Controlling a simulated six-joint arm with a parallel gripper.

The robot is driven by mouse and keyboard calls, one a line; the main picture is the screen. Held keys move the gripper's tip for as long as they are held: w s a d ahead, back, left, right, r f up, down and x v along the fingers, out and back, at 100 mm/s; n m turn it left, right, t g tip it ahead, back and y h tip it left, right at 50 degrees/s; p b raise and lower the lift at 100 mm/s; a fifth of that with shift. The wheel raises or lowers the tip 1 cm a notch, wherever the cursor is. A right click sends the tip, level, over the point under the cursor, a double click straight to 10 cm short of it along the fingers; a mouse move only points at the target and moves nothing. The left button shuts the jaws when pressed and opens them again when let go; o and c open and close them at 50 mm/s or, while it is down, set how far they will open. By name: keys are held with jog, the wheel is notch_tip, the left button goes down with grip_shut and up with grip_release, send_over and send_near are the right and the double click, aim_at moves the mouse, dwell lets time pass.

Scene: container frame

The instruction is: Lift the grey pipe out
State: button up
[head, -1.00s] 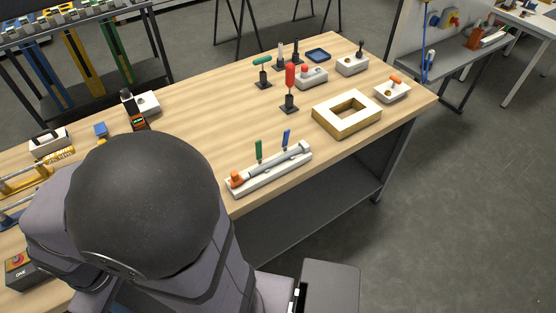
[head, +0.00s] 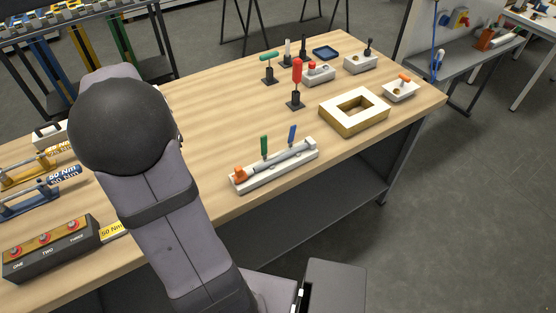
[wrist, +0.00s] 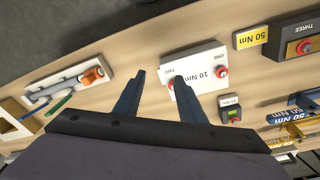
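The grey pipe (head: 287,156) lies in a white fixture (head: 272,177) near the front edge of the bench. An orange piece (head: 240,173) is at its left end, and a green handle (head: 264,146) and a blue handle (head: 292,136) stand up beside it. In the wrist view the fixture (wrist: 72,73) is at the left, with the pipe (wrist: 60,87) partly visible and the orange piece (wrist: 93,74) nearest me. My gripper (wrist: 159,77) is open and empty, to the side of the fixture. The head view does not show my fingers.
A white 10 Nm box (wrist: 204,77) with red buttons lies beyond my fingers. A dark three-button box (head: 50,246) sits at the front left. Bare bench lies behind the fixture.

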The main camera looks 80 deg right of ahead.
jog(key=s+d+m+b, duration=0.1)
jog(key=s+d+m, duration=0.6)
jog(key=s+d, duration=0.6)
jog(key=m+g+b, duration=0.1)
jog(key=m+b, duration=0.1)
jog(key=m, duration=0.4)
send_near(281, 155)
jog(key=shift+f, duration=0.45)
jog(key=shift+s+a+f, duration=0.1)
jog(key=shift+f, duration=0.45)
jog(key=shift+s+d+f+p, duration=0.15)
jog(key=shift+f+p, duration=0.4)
jog(key=shift+f, duration=0.45)
jog(key=shift+s+d+f+p, duration=0.15)
jog(key=shift+f+p, duration=0.35)
jog(key=shift+f, duration=0.55)
jog(key=shift+s+d+f+p, duration=0.15)
jog(key=shift+f+p, duration=0.4)
jog(key=shift+f, duration=0.45)
jog(key=shift+w, duration=0.1)
grip_shut()
